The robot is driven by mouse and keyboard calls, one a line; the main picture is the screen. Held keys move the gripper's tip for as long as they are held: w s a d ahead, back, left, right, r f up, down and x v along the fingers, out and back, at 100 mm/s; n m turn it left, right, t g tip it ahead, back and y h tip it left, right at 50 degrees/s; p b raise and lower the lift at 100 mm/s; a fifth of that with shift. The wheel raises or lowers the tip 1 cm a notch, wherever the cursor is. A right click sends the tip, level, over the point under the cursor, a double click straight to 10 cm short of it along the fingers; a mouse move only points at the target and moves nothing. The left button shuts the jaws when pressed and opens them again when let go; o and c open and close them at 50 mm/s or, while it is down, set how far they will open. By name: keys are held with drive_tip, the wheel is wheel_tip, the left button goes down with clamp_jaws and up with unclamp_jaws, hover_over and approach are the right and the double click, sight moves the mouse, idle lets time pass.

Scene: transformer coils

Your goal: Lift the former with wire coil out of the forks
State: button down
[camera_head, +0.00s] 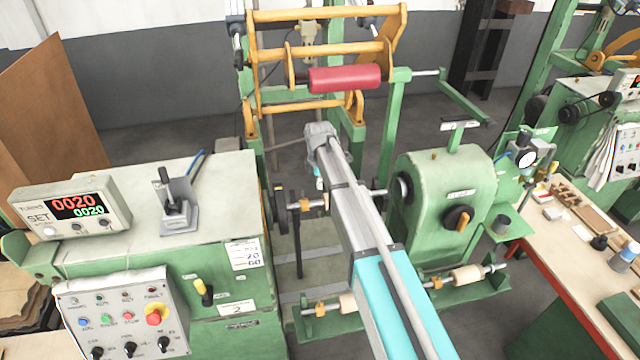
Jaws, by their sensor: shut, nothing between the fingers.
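My arm reaches from the bottom of the head view up toward the middle, and its far joint stands over the gap between the two green machine halves. My gripper is not visible; the arm seems to hide it. No former with wire coil can be made out clearly. A red cylinder (345,79) lies across the orange frame (318,50) at the back, but I cannot tell whether it is a coil. No forks can be identified for certain. A spindle end with a wooden-looking piece (312,203) shows left of my arm, and the space behind the arm is hidden.
A green cabinet (235,205) with a digital counter (75,208) and a control box (122,315) stands at left. A green headstock (447,200) stands right of my arm. A workbench (580,255) with small parts is at far right. Dark floor shows between the machines.

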sight(324, 196)
drive_tip(key=shift+f+b, duration=2.75)
drive_tip(key=shift+f, duration=0.3)
drive_tip(key=shift+w+d, duration=0.2)
drive_tip(key=shift+d, duration=0.7)
drive_tip(key=shift+r, duration=0.1)
wheel_tip(324, 196, up, 10)
drive_tip(key=p, duration=1)
drive_tip(key=shift+s, duration=0.1)
